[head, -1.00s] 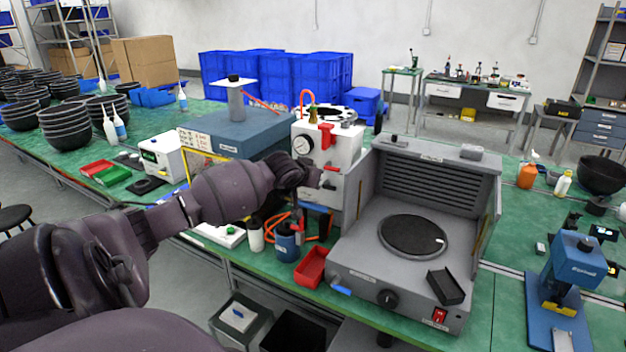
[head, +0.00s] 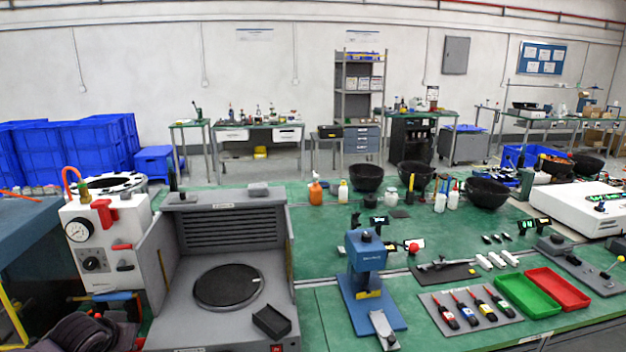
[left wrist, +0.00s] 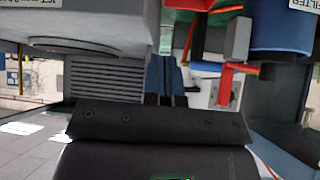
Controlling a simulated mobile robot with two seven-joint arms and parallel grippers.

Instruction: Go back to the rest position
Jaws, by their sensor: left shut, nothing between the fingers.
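In the left wrist view my left gripper (left wrist: 166,82) shows as two dark fingers close together, shut with nothing between them. In the head view, part of my dark left arm is at the bottom left corner, in front of the white machine with a gauge (head: 100,245); its fingertips cannot be made out there. My right arm and gripper are in neither view.
A grey open-sided station (head: 180,300) with a round dark plate (head: 227,287) stands near the arm. A blue press (head: 366,262), a green tray (head: 528,297) and a red tray (head: 558,288) are to the right on the green bench. Black bowls (head: 366,178) stand behind.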

